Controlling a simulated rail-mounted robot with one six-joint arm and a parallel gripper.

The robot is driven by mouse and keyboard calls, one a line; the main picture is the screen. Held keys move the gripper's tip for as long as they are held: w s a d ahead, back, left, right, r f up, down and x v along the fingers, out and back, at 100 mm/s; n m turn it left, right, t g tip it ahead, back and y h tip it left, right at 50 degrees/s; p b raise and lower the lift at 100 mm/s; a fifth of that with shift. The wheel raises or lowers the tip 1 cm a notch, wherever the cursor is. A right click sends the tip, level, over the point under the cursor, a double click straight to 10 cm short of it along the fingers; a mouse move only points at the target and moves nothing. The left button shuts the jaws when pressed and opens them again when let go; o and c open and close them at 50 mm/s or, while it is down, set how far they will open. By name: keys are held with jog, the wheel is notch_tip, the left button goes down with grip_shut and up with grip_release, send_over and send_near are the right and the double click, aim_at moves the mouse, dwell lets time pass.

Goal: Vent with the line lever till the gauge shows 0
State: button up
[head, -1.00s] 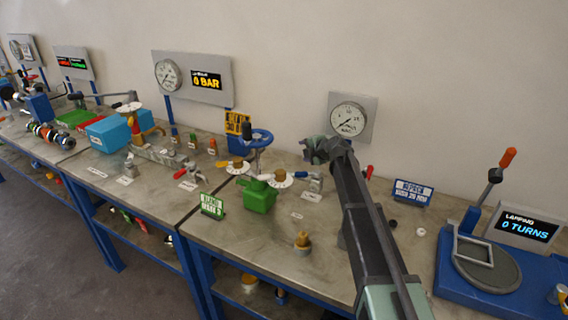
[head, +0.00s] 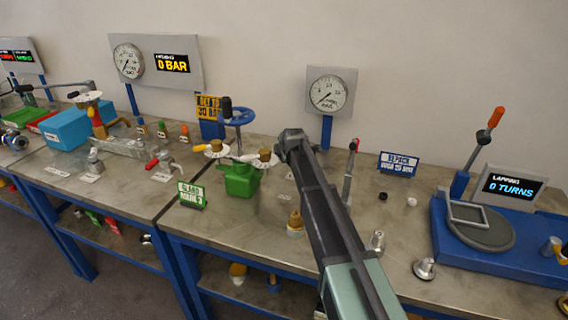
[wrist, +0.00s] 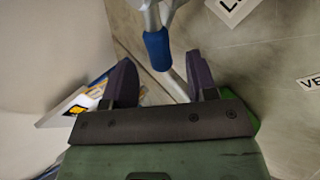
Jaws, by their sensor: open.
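My gripper (head: 288,142) is near the wall end of the bench, below and left of the round gauge (head: 328,92). The gauge needle points to the lower left; its exact reading is too small to be sure of. In the wrist view the two dark jaws of my gripper (wrist: 161,80) are open, with nothing clamped. A lever with a blue grip (wrist: 157,48) lies just ahead of the jaws, in line with the gap. A white label starting with L (wrist: 232,8) is beside it. In the head view my gripper and arm hide this lever.
A red-tipped lever (head: 354,145) stands upright right of my arm. A blue lapping stand (head: 500,255) is at the right. A label starting VE (wrist: 311,82) shows in the wrist view.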

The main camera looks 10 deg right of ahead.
jog(key=shift+b+x, duration=0.35)
jog(key=shift+x, duration=0.85)
jog(key=shift+r, duration=0.1)
grip_shut()
